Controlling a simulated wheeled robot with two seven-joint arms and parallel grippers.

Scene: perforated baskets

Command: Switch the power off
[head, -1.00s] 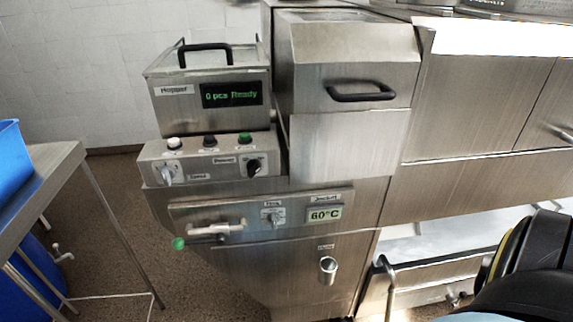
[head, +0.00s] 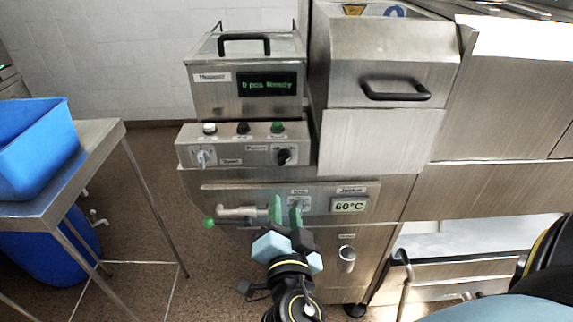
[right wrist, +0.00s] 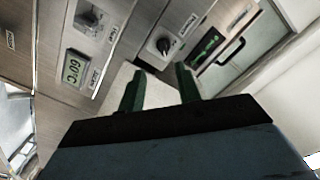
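The control box (head: 190,148) has a black rotary knob (head: 284,157) at its right end, near a label that appears to read Power. The same knob shows in the right wrist view (right wrist: 163,45), ahead of the fingertips; its exact setting is too small to tell. My right gripper (head: 285,206) is open and empty, its green fingers pointing up toward the machine, below the black knob in the picture. In the right wrist view the fingers (right wrist: 160,76) stand apart with nothing between them. My left gripper is not in view.
A grey knob (head: 202,157) and several push buttons share the box. Below are a 60°C display (head: 349,206), a small switch (head: 298,200) partly behind my fingers, and a green-tipped lever (head: 237,213). A steel table (head: 105,138) with a blue bin (head: 35,145) stands left.

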